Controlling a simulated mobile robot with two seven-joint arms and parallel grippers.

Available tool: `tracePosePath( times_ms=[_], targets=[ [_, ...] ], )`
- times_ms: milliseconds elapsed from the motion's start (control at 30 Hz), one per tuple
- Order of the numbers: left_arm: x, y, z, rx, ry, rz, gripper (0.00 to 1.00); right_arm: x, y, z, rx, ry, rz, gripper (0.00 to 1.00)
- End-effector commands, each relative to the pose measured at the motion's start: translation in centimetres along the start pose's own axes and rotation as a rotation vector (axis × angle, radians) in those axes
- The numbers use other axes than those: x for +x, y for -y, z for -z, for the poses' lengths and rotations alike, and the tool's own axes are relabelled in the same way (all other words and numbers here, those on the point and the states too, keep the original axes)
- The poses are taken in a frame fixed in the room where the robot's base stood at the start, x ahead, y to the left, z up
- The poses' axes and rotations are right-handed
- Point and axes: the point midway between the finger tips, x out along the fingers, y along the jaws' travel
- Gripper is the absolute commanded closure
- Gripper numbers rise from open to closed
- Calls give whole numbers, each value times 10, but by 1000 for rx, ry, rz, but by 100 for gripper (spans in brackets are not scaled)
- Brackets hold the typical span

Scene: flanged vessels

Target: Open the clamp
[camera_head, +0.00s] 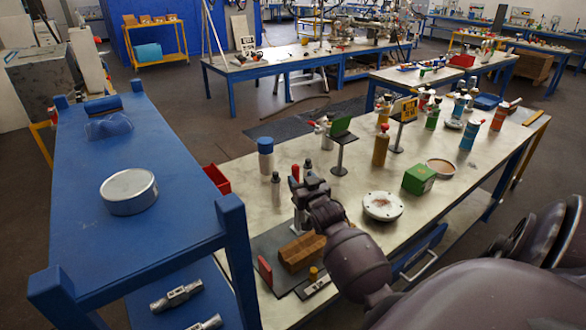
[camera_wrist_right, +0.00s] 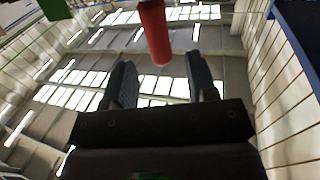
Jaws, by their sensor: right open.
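The clamp's red handle (camera_head: 295,171) stands upright at the near part of the light worktable, next to my right gripper (camera_head: 308,184). In the right wrist view the red handle (camera_wrist_right: 154,32) hangs in from the top edge, in line with the gap between the two dark fingers of the right gripper (camera_wrist_right: 161,78). These fingers are apart with nothing held between them. A grey plate (camera_head: 262,241) with a brown block (camera_head: 303,251) lies below. My right arm and gripper hide much of the clamp's body. My left gripper is not in view.
A blue cart (camera_head: 140,230) with a round tin (camera_head: 129,191) stands to the left. A green box (camera_head: 419,179), a white round flange (camera_head: 382,206) and a blue-capped bottle (camera_head: 266,158) stand on the worktable. A small red bin (camera_head: 217,178) is at its left edge.

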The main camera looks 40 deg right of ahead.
Motion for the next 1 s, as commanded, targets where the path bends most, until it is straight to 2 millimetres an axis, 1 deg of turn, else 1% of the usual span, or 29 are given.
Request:
tracePosePath(
  times_ms=[33, 200, 400, 600, 867, 900, 1000],
  targets=[
    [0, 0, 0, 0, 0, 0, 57, 10, 0, 1, -1, -1, 0, 48],
    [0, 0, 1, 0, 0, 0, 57, 36, 0, 1, -1, 0, 0, 48],
    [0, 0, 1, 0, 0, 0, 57, 58, 0, 0, -1, 1, 0, 48],
    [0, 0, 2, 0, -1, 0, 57, 67, -1, 0, -2, 1, -1, 48],
    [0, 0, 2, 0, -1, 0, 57, 68, 0, 0, -2, 0, 0, 48],
    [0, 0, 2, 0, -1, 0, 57, 68, 0, 0, -1, 1, 0, 49],
    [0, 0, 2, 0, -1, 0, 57, 68, 0, 0, -1, 1, 0, 64]
  ],
)
